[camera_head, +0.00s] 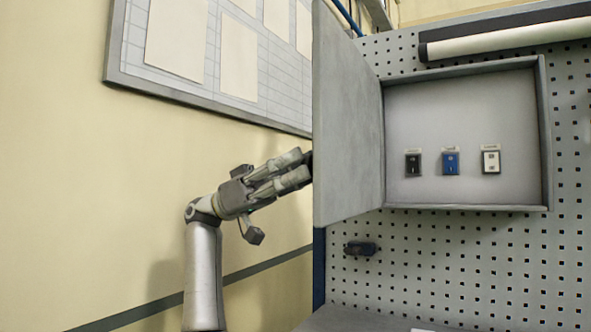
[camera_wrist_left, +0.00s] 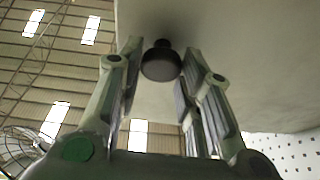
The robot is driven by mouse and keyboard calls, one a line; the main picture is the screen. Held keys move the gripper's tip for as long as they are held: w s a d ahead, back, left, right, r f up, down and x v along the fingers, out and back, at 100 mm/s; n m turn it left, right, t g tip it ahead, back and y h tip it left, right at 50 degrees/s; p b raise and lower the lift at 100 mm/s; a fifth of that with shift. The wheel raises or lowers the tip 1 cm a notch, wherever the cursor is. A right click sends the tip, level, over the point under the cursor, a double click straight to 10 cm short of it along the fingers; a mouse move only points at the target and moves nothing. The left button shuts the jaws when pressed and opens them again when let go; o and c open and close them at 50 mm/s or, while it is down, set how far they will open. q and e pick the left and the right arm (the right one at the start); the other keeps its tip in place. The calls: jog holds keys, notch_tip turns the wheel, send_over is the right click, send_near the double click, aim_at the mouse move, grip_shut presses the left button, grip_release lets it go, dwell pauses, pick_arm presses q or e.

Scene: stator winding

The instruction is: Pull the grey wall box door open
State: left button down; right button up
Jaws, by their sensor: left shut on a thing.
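The grey wall box (camera_head: 547,135) hangs on the perforated panel, and its inside shows. Its grey door (camera_head: 345,120) stands swung open on the left side, out from the panel. My left gripper (camera_head: 304,164) reaches the door's outer face from the left. In the left wrist view the round dark knob (camera_wrist_left: 161,62) on the door (camera_wrist_left: 235,50) sits between the fingers of my left gripper (camera_wrist_left: 160,75), which is shut on it. In the head view the knob is mostly hidden by the fingers and the door edge. My right gripper is not in view.
Inside the box are a black switch (camera_head: 413,164), a blue switch (camera_head: 450,163) and a white switch (camera_head: 491,162). A dark fitting (camera_head: 360,248) sits on the panel below. A whiteboard (camera_head: 280,75) hangs on the wall behind my left arm. A long lamp (camera_head: 510,38) is above the box.

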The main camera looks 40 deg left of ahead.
pick_arm(q)
jog(key=shift+d, duration=0.2)
jog(key=c, duration=1)
grip_release()
jog(key=shift+c, duration=0.2)
jog(key=shift+a, duration=0.1)
jog(key=v, duration=1.2)
jog(key=shift+r, duration=0.1)
